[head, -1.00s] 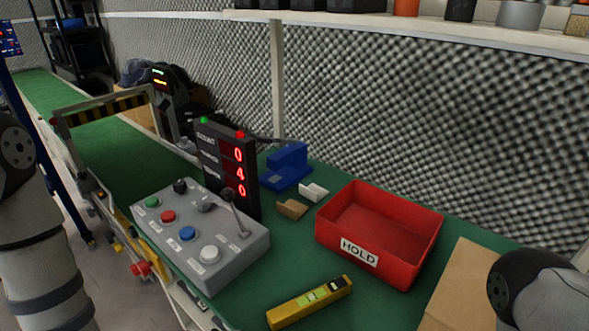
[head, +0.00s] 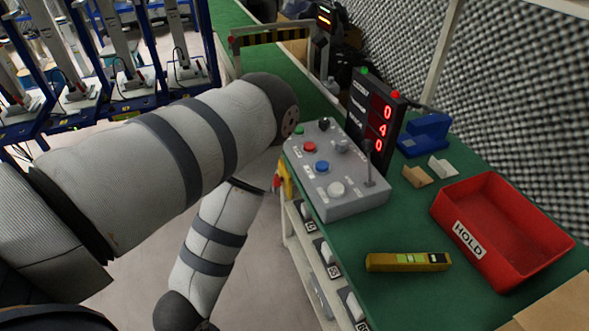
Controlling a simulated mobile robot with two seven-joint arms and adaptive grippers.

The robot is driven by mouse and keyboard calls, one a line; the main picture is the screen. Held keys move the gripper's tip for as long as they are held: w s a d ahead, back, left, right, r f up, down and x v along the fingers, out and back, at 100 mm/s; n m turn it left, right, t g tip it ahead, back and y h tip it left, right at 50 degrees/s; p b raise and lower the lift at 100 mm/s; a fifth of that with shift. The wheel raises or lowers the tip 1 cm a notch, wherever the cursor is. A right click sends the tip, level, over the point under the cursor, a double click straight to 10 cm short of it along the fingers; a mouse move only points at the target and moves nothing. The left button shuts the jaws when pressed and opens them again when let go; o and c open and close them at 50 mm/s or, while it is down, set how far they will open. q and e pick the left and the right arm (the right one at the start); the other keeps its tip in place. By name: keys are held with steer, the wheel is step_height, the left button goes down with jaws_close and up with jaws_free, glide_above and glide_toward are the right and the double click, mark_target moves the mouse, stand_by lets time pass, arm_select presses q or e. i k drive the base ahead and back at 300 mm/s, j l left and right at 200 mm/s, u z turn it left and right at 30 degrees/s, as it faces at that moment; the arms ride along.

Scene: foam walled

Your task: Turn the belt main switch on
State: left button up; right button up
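A grey control box (head: 345,206) stands on the green bench in the head view, with red, blue, white, black and partly hidden green controls and an upright lever (head: 369,165). A red and yellow switch-like part (head: 284,182) sits on the bench's left side, just below the box and partly hidden by my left arm. I cannot read which control is the belt main switch. My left arm crosses from the left, its bend close to the box's far left corner, and a section hangs down beside the bench. Neither my left nor my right gripper shows.
A black display (head: 376,112) with red digits stands behind the box. A red HOLD tray (head: 500,228), a yellow device (head: 408,262) and a blue tool (head: 424,136) are on the bench top (head: 380,300). Blue-framed racks (head: 120,80) stand at upper left. Floor shows left of the bench.

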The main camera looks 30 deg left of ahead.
mark_target(276, 182)
steer(key=j+u, duration=0.4)
steer(key=i+j+u, duration=0.2)
steer(key=j+u, duration=0.2)
steer(key=j+z, duration=0.4)
steer(key=j, duration=0.3)
steer(key=j+z, duration=0.4)
steer(key=j, duration=0.3)
steer(key=k, duration=0.05)
